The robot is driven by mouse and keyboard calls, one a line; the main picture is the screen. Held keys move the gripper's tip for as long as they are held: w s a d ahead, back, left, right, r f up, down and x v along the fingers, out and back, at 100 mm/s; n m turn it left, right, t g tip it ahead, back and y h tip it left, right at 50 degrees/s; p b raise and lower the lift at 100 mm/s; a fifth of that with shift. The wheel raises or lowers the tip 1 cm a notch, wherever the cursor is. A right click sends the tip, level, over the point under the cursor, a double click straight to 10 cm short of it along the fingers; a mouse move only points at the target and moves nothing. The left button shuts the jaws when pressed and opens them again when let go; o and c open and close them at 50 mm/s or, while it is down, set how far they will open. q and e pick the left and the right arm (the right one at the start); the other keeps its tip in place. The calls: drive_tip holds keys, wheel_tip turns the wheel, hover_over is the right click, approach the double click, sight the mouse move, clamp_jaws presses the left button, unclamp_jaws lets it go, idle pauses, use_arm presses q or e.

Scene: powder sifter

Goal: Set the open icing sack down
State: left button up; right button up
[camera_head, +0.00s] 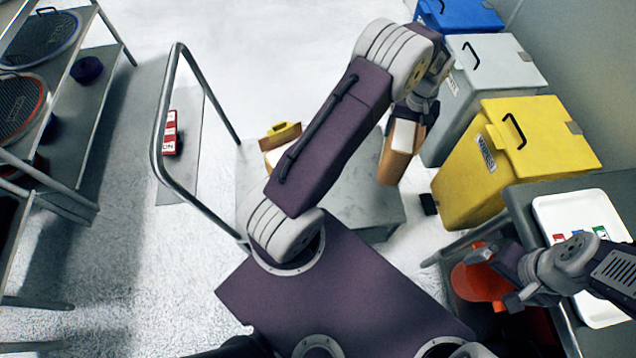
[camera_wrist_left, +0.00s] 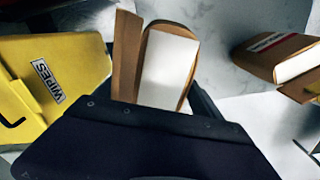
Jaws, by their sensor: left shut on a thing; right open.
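The open icing sack (camera_head: 397,160) is brown with a white top. My left gripper (camera_head: 414,112) is shut on it, over the right edge of the grey cart top (camera_head: 350,205). I cannot tell whether its base touches the cart. In the left wrist view the sack (camera_wrist_left: 168,68) stands between the dark fingers, its lower part hidden by the gripper body. My right gripper (camera_head: 497,277) is open at the lower right, beside the bench and above an orange-red round thing (camera_head: 478,284).
Another brown sack (camera_head: 277,147) with a yellow piece sits at the cart's back left; a brown sack (camera_wrist_left: 282,55) shows in the left wrist view. A yellow WIPES bin (camera_head: 520,155), grey bin (camera_head: 490,75) and blue bin (camera_head: 457,14) line the right. A white tray (camera_head: 560,210) lies on the bench.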

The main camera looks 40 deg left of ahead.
use_arm(q)
drive_tip(key=shift+w+f, duration=0.15)
drive_tip(key=shift+f, duration=0.05)
drive_tip(key=s+a+f+b, duration=0.3)
drive_tip(key=s+a+f, duration=0.1)
drive_tip(key=a+f, duration=0.7)
drive_tip(key=shift+s, duration=0.15)
idle(0.5)
drive_tip(key=o, duration=2.1)
drive_tip(key=shift+s+d+f, duration=0.1)
drive_tip(key=shift+f, duration=0.05)
